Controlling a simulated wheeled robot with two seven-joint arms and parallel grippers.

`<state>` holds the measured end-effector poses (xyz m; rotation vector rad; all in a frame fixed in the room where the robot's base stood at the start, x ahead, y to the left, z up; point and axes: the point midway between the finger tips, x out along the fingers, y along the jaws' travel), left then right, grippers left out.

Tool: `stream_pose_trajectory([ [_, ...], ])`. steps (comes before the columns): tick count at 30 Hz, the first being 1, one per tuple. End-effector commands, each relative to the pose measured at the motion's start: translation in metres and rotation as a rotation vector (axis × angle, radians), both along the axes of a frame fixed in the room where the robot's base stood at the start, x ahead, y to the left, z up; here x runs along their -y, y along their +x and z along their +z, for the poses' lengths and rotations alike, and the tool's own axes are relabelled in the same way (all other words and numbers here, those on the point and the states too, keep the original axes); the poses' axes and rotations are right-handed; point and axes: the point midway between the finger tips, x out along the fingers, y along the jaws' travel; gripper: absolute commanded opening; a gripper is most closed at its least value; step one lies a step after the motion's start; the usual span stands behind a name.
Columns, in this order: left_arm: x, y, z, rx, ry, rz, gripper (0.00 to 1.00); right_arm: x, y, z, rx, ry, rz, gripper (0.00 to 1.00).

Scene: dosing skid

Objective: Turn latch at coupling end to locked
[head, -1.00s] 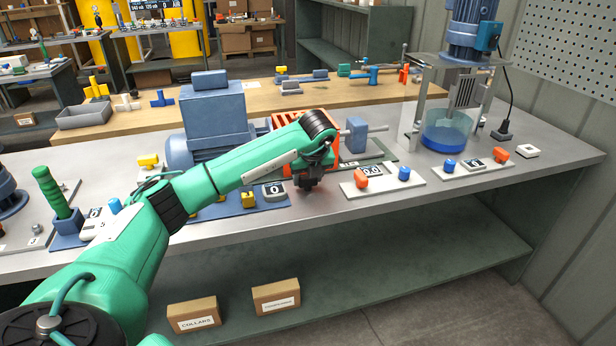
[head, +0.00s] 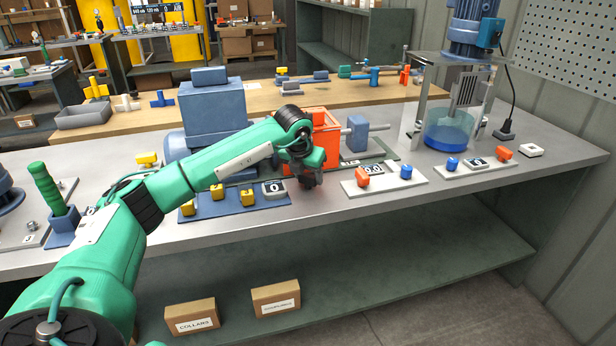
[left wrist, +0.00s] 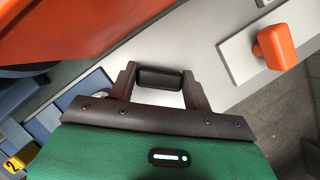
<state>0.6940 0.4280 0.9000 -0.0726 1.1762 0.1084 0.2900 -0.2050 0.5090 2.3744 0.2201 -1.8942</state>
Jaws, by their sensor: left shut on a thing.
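My left gripper (head: 311,177) is low at the front of the orange slotted housing (head: 325,135), close above the bench. In the left wrist view its fingers (left wrist: 160,82) are shut on a dark rounded bar (left wrist: 160,77), which lies across between them. I take the bar for the latch handle, but its base and any locked mark are hidden. The orange housing also fills the upper left of the left wrist view (left wrist: 70,30). The shaft with its grey-blue block (head: 357,133) stands right of the housing. My right gripper is not in view.
A white panel with an orange knob (head: 362,177) and a blue knob (head: 406,172) lies close right. The blue motor (head: 215,115) stands behind my arm.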

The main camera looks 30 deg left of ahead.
Motion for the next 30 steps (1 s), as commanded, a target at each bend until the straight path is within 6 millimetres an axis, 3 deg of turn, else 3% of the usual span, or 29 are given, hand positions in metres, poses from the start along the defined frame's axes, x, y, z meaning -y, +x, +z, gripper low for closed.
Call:
stream_pose_trajectory([
  [12,-0.002,0.000,0.001,0.001,-0.002,-0.389,0.27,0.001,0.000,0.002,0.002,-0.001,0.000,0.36],
  [18,-0.002,0.001,0.002,0.001,-0.002,-0.564,0.27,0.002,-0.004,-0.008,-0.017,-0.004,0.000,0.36],
  [30,-0.003,0.001,0.001,0.001,0.000,-0.790,0.27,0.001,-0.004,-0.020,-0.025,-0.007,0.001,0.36],
])
